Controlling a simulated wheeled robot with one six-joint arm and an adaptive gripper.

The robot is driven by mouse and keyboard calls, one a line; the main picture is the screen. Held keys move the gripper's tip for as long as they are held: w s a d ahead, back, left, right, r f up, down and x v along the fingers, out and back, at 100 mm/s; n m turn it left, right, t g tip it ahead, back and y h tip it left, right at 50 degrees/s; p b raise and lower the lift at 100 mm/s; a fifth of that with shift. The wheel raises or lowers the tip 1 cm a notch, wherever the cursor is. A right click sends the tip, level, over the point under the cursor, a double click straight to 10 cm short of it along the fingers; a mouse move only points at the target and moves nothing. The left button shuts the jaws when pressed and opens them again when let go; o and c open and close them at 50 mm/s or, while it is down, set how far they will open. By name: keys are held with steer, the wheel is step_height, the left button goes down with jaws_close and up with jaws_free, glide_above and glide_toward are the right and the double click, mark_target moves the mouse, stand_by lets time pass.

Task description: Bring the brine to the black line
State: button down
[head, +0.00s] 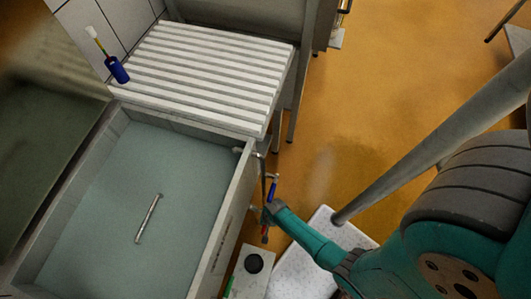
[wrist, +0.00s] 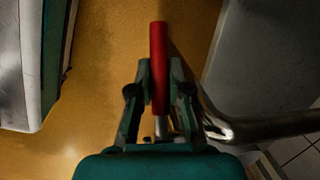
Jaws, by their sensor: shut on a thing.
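Pale blue-green brine (head: 110,190) fills much of a rectangular tank (head: 232,205) at the left in the head view. A slim metallic rod (head: 148,218) lies at its surface. I cannot make out the black line clearly. Metal pipework (head: 262,165) stands at the tank's right outer side, with a blue handle (head: 273,190) and a red handle (head: 264,232). My gripper (head: 270,208) is beside it. In the wrist view, my gripper (wrist: 160,85) is shut on the red handle (wrist: 158,50), which points up the picture; a bent metal pipe (wrist: 255,130) passes at right.
A ribbed white draining board (head: 210,70) adjoins the tank's far end, with a blue bottle-like object (head: 117,69) at its left edge. A pale box with a black disc (head: 254,263) and a white speckled slab (head: 300,275) are below my arm. Orange floor (head: 370,90) is open at right.

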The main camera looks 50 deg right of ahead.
steer(key=y, duration=0.1)
steer(key=r+g+y, duration=0.1)
steer(key=y, duration=0.1)
steer(key=shift+s+a+r, duration=0.1)
steer(key=shift+a+r, duration=0.2)
steer(key=shift+s+a+r+m+g+y, duration=0.1)
steer(key=shift+r+g+y, duration=0.2)
steer(key=shift+y, duration=0.35)
steer(key=shift+w+a+r+m+g+y, duration=0.1)
steer(key=shift+r+g+y, duration=0.25)
steer(key=shift+y, duration=0.35)
steer(key=shift+s+r+m+g+y, duration=0.1)
steer(key=shift+r+g+y, duration=0.2)
steer(key=shift+y, duration=0.35)
steer(key=c, duration=1.1)
jaws_free()
steer(key=v, duration=1.2)
steer(key=shift+f, duration=0.1)
